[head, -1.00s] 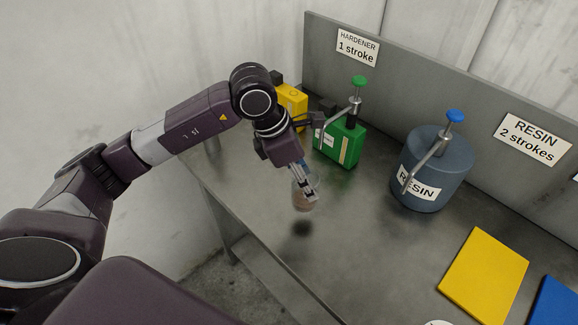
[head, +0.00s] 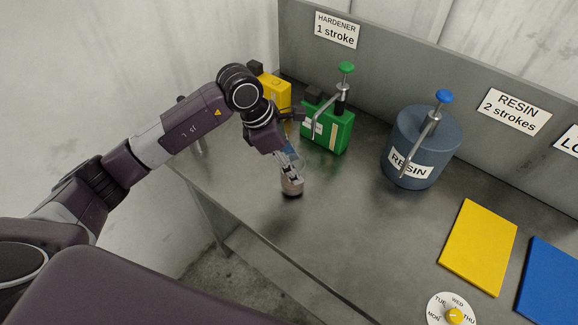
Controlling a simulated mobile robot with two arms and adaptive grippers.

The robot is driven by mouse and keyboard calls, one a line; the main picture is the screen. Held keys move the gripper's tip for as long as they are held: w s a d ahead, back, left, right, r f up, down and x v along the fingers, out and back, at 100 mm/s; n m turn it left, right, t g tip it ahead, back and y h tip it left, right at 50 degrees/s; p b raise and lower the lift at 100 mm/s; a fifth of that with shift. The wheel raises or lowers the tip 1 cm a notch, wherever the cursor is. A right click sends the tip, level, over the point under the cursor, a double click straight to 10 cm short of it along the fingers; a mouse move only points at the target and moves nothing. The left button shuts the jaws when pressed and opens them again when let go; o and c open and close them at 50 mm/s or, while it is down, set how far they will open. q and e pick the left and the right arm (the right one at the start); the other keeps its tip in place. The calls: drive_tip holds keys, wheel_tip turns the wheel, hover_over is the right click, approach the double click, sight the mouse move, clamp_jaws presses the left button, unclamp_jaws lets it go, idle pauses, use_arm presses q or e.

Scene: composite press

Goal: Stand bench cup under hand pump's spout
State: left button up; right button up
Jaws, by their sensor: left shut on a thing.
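My left gripper (head: 291,174) is shut on the bench cup (head: 291,186), a small clear cup with brownish contents. The cup is upright at or just above the bench top, with a dark shadow close under its base; I cannot tell whether it touches. The green hardener can (head: 328,130) has a hand pump with a green knob (head: 346,68), and its spout slants down to the left, behind the cup. The blue-grey resin drum (head: 421,145) has a hand pump with a blue knob (head: 444,97); its spout (head: 416,148) hangs to the right of the cup. My right gripper is out of view.
A yellow container (head: 273,91) stands at the back left, beside the hardener can. A yellow panel (head: 479,247) and a blue panel (head: 550,285) lie at the right. A day dial (head: 452,311) is at the front edge. The bench (head: 345,225) is clear in the middle.

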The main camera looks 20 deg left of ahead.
use_arm(q)
drive_tip(key=w+d+b, duration=0.3)
drive_tip(key=w, duration=0.4)
drive_tip(key=shift+w+b, duration=0.15)
drive_tip(key=shift+b, duration=0.2)
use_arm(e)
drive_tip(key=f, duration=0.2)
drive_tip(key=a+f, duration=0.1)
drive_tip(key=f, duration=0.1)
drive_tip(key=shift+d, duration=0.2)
use_arm(q)
drive_tip(key=shift+a+f+b, duration=0.1)
drive_tip(key=shift+f+b, duration=0.45)
drive_tip(key=shift+f, duration=0.15)
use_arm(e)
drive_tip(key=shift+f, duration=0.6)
use_arm(q)
drive_tip(key=o, duration=1.3)
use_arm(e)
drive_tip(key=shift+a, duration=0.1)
